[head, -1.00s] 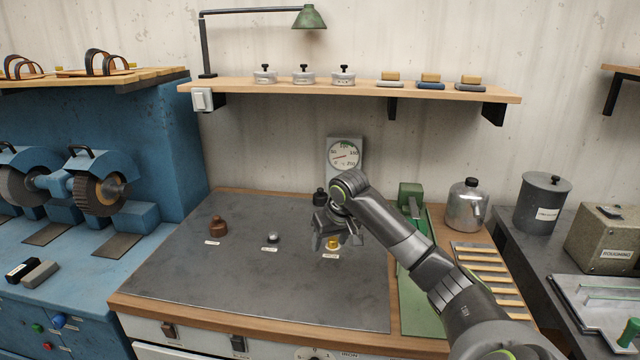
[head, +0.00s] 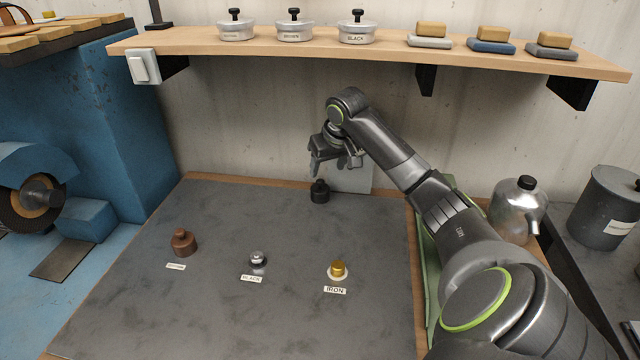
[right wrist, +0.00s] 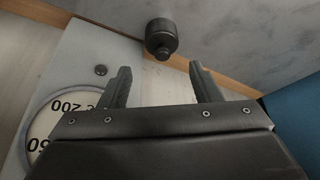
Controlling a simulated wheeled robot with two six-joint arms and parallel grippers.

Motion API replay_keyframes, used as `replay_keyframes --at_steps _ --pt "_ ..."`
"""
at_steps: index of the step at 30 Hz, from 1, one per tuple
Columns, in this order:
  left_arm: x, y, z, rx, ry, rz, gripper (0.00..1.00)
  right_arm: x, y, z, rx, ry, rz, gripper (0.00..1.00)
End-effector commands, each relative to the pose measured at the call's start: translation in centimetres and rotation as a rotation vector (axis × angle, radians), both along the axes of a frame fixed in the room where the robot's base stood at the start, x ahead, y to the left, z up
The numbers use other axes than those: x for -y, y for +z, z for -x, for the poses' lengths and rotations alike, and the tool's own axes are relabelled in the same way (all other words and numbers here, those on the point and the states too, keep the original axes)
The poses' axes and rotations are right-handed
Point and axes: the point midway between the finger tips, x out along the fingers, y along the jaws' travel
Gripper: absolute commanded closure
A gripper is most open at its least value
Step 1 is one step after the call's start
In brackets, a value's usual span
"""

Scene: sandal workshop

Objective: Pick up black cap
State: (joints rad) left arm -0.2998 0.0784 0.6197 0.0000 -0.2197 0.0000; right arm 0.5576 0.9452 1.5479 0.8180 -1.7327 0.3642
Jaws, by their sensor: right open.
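A black knobbed cap-like piece (head: 319,192) stands upright at the back of the grey worktop, by its rear wooden edge. My right gripper (head: 335,166) is open and empty above and just behind it, against the wall side. In the right wrist view the black piece (right wrist: 161,40) lies beyond the open fingertips (right wrist: 163,82), roughly centred between them and not touched. A silver knobbed piece (head: 257,259) stands by a label reading BLACK. My left gripper is not in view.
A brown piece (head: 183,243) and a gold piece (head: 338,270) labelled IRON stand on the worktop (head: 220,310). A shelf (head: 385,44) with tins and blocks is above. A dial gauge (right wrist: 50,128) is close to my gripper. A metal can (head: 517,208) stands at right.

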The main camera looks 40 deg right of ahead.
Motion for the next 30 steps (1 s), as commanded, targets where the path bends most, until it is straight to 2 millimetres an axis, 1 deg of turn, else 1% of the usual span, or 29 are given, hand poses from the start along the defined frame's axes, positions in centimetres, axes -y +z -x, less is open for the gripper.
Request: replay_keyframes --at_steps 1,3,6,13,18,21,25,30 --pt "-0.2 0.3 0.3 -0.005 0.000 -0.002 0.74 0.0 -1.0 -0.3 -0.004 -0.002 -0.005 0.42" --pt "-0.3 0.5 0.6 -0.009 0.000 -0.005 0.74 0.2 -2.1 -0.8 -0.004 -0.001 -0.004 0.42" --pt "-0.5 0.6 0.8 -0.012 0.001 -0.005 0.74 0.3 -3.3 -1.3 -0.001 -0.001 -0.002 0.42" --pt "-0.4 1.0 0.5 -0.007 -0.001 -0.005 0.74 0.4 -4.9 -1.9 -0.001 -0.001 -0.002 0.42" --pt "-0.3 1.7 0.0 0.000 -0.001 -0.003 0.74 0.5 -7.5 -2.7 -0.003 -0.001 -0.004 0.42" --pt "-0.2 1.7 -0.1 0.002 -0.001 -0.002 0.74 0.6 -8.5 -3.1 -0.001 -0.001 -0.002 0.42" --pt "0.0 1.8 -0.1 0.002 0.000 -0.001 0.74 0.7 -9.1 -3.3 0.000 0.000 0.000 0.42" --pt "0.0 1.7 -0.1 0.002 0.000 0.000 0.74 0.7 -9.1 -3.4 0.000 0.000 0.001 0.42"
